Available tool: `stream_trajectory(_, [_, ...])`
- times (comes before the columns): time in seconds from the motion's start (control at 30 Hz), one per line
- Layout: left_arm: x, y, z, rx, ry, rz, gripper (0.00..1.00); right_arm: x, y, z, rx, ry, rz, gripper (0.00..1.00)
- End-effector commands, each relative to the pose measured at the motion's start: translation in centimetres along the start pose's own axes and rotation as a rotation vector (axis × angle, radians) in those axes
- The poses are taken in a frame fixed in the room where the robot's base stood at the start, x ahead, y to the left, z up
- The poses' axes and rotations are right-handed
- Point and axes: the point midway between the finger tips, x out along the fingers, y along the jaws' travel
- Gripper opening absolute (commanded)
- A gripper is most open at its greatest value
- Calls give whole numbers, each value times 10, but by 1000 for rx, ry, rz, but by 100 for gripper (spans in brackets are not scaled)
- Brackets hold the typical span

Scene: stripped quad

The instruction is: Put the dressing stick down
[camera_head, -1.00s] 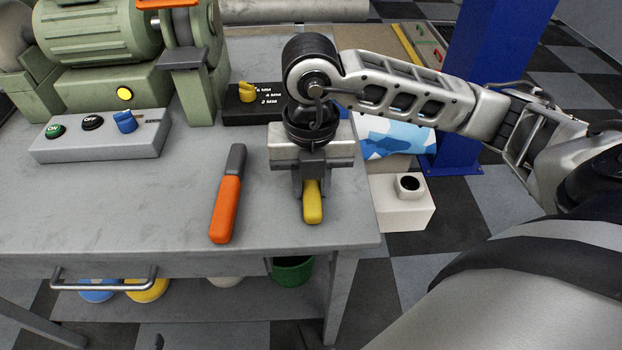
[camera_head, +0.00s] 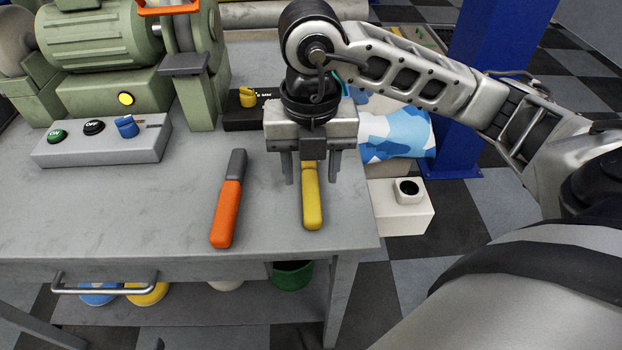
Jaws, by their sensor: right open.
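The dressing stick is probably the yellow-handled stick (camera_head: 312,205), which lies on the grey workbench (camera_head: 120,215) near its right front corner. Its far end is hidden beneath my right gripper. My right gripper (camera_head: 312,178) is open above the yellow stick, with one finger on each side of it and gaps between. A similar stick with an orange body and grey end (camera_head: 226,210) lies to the left on the bench. My left gripper is not in view.
A green bench grinder (camera_head: 100,50) stands at the back left, with a switch box (camera_head: 103,141) in front. A small black dial box (camera_head: 245,112) sits behind my gripper. A blue post (camera_head: 490,90) stands right of the bench. The bench's front left is clear.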

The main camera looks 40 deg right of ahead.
Motion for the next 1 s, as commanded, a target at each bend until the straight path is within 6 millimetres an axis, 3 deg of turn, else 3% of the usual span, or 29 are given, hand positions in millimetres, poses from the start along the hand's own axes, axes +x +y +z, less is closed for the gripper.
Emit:
stream_trajectory(0.03, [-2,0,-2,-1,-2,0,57,-16,1,1,-2,-5,5,47])
stream_trajectory(0.2, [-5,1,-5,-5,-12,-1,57,-52,0,1,0,-6,2,47])
stream_trajectory(0.33, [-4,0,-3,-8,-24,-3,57,-68,0,1,0,-3,2,47])
stream_trajectory(0.5, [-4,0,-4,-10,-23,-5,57,-76,0,0,0,0,0,47])
stream_trajectory(1.0, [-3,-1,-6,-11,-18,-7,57,-76,0,0,0,1,0,47])
